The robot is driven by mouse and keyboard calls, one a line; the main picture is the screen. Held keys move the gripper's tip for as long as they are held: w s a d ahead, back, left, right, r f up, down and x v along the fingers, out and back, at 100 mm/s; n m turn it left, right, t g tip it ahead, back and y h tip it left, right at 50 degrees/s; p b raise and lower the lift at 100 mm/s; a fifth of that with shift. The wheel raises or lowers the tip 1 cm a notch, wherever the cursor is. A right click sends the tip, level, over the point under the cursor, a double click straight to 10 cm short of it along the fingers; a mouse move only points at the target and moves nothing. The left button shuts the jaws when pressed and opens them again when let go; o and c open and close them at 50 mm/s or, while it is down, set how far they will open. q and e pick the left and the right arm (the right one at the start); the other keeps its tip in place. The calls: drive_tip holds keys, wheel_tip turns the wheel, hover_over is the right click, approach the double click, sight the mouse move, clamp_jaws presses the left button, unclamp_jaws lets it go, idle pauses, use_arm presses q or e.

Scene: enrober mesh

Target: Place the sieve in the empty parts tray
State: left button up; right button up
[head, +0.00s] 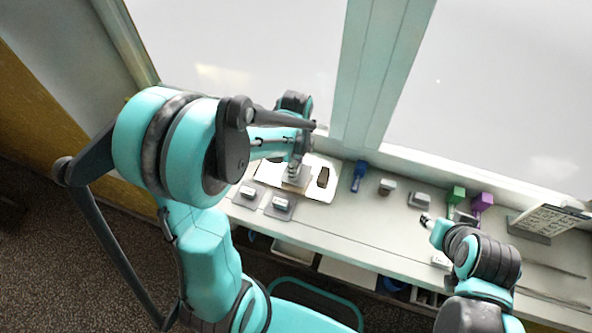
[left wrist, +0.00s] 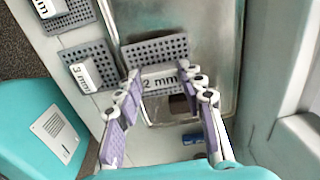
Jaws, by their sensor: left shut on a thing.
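The sieve, a grey perforated plate (left wrist: 157,48) with a white block marked "2 mm" (left wrist: 160,83), is between the fingers of my left gripper (left wrist: 158,88). In the head view my left gripper (head: 297,172) is over the pale tray (head: 318,193), with part of the sieve (head: 293,184) showing below it. The tray also shows in the left wrist view (left wrist: 212,35), beneath and beside the sieve. I cannot tell whether the sieve touches the tray. My right gripper (head: 426,220) is over the bench at the right, too small to read.
Two other perforated pieces with white blocks, (head: 248,193) and (head: 280,205), lie left of the tray. A dark piece (head: 323,177) shows in the tray. A blue item (head: 359,176), grey blocks (head: 387,186), a green block (head: 456,195) and a purple block (head: 482,202) stand along the back.

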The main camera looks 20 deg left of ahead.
use_arm(q)
wheel_tip(320, 180, down, 2)
drive_tip(key=shift+f, duration=0.1)
drive_tip(key=shift+f+b, duration=0.15)
drive_tip(key=shift+b, duration=0.25)
drive_tip(key=o, duration=1.2)
